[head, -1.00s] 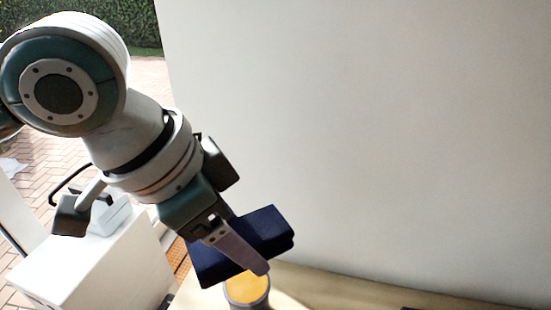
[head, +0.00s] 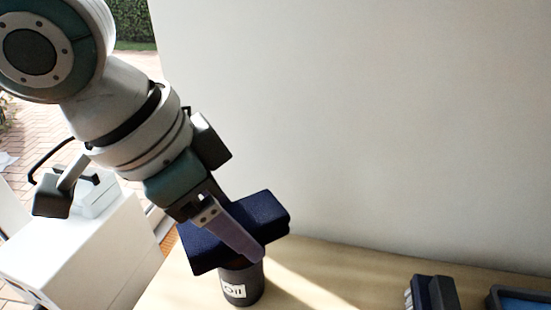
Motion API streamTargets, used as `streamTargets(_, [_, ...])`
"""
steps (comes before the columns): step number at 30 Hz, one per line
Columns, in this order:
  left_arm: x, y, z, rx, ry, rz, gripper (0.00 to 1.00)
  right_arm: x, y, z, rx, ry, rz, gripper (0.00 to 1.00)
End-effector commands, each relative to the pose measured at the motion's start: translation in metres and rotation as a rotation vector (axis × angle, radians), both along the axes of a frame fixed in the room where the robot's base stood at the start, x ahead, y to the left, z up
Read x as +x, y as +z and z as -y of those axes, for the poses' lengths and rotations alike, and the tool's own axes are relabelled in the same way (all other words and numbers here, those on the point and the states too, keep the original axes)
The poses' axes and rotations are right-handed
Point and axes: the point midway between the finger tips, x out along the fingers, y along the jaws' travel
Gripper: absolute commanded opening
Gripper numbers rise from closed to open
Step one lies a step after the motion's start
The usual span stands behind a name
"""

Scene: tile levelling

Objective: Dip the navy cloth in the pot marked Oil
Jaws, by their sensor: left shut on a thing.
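The navy cloth (head: 268,209), a thick folded block, is held in my left gripper (head: 243,240), which is shut on it. The pot marked Oil (head: 247,287) is dark grey with a white label, and stands on the table directly below the cloth in the picture. The cloth and a gripper finger hide the pot's mouth. I cannot tell whether the cloth touches the pot. My right gripper is not in view.
The pale wooden table (head: 330,262) runs along a plain light wall (head: 370,120). A dark blue and black block (head: 432,292) and the corner of a dark tray (head: 515,297) are at the lower right. Table between them and the pot is clear.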

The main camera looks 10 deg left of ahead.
Motion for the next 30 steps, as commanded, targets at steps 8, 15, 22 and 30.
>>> streamTargets(8, [0.0,0.0,0.0,0.0,0.0,0.0,0.24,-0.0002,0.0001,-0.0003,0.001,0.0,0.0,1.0])
streamTargets(15, [0.0,-0.001,0.0,0.0,0.0,0.0,0.24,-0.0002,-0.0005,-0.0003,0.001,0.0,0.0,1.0])
streamTargets(22, [-0.0001,-0.0038,0.0,0.0,0.0,0.0,0.24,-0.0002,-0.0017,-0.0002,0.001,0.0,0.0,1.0])
streamTargets(30, [-0.0001,-0.0072,0.0,0.001,0.0,-0.001,0.24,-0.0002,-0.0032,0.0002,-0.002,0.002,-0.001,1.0])
